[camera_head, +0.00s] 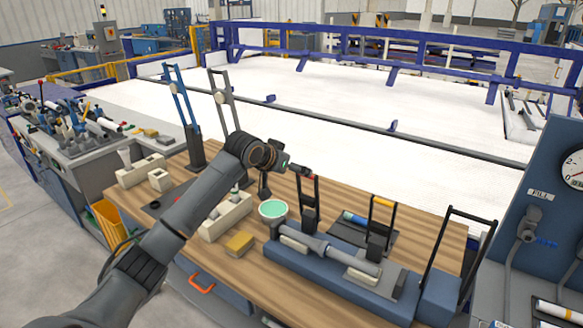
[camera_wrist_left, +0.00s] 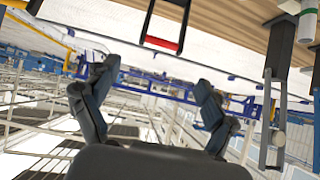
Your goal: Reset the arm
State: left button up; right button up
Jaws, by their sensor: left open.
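My left arm reaches in from the lower left in the head view, over the wooden workbench (camera_head: 225,270). My left gripper (camera_head: 290,167) is above the bench's middle, partly hidden by its own wrist. In the left wrist view, the left gripper (camera_wrist_left: 156,76) has its two dark fingers spread wide, with nothing between them. That view is upside down, with the wooden bench at the top. My right gripper is not in view.
A gauge panel (camera_head: 545,190) stands at right. A white area with blue rails (camera_head: 330,85) lies behind.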

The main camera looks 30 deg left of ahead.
pick_arm(q)
jog(key=shift+f, duration=0.1)
jog(key=s+d+f+m+g, duration=0.1)
jog(key=s+d+f+g, duration=0.1)
jog(key=s+d+f, duration=0.7)
jog(key=s+d+f+m+g, duration=0.1)
jog(key=s+d+f, duration=0.5)
jog(key=f, duration=0.5)
jog(key=s+d+f+n+g, duration=0.1)
jog(key=s+f+g, duration=0.1)
jog(key=s, duration=1.3)
jog(key=s+d+f+g, duration=0.1)
jog(key=s+f+g, duration=0.15)
jog(key=s, duration=1.25)
notch_tip(320, 180, down, 30)
jog(key=s+r+b, duration=0.1)
jog(key=s+b, duration=0.1)
jog(key=s+a+f+g+y+b, duration=0.1)
jog(key=s+a+f+g+b, duration=0.1)
jog(key=s+f, duration=1.4)
jog(key=shift+a+f, duration=0.4)
jog(key=shift+f, duration=0.35)
